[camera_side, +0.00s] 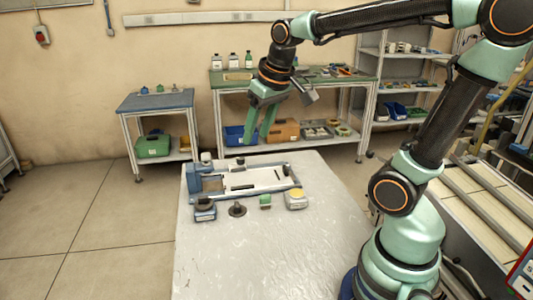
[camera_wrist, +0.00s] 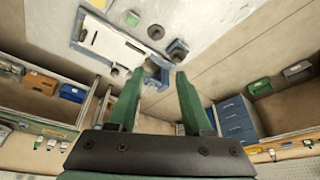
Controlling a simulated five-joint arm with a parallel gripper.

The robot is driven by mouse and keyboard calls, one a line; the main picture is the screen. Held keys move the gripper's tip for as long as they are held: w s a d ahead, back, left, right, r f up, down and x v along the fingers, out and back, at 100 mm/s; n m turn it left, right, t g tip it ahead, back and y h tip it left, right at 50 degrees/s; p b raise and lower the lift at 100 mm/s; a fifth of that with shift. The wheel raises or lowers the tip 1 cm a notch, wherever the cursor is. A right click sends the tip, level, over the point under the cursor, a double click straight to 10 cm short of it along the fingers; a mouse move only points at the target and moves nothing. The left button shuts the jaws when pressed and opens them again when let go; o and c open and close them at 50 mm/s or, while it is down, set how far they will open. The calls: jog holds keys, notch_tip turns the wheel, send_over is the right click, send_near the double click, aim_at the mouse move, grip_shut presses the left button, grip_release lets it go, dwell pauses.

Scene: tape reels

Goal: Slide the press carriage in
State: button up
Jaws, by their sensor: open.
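The press (camera_side: 190,182) lies on the white table as a low blue frame with a long pale plate (camera_side: 262,181) and small black bars on it. The plate seems to be the carriage, but I cannot tell surely. At the left end of the frame is a brownish recess (camera_side: 212,184). My gripper (camera_side: 261,138) is open and empty, pointing down, with green fingers apart. It appears above and behind the press, touching nothing. Its fingertips also show in the wrist view (camera_wrist: 158,74).
Along the table's (camera_side: 270,250) near side of the press stand a blue block with a dark top (camera_side: 204,210), a dark disc (camera_side: 237,210), a green block (camera_side: 265,201) and a pale unit with a yellow top (camera_side: 295,198). A white jar (camera_side: 206,158) stands behind. The table front is clear.

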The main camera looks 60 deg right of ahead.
jog(key=w+d+f+m+g, duration=0.1)
jog(key=w+d+f+m, duration=0.15)
jog(key=d, duration=0.45)
jog(key=w+d+f+m+g, duration=0.1)
jog(key=w+d+g, duration=0.1)
jog(key=w+d, duration=0.3)
jog(key=m+g, duration=0.1)
jog(key=m, duration=0.2)
send_over(285, 167)
notch_tip(285, 167, down, 8)
jog(key=shift+y, duration=0.4)
notch_tip(285, 167, down, 12)
jog(key=shift+s+d+f, duration=0.1)
jog(key=shift+d, duration=0.05)
jog(key=shift+c, duration=0.3)
grip_shut()
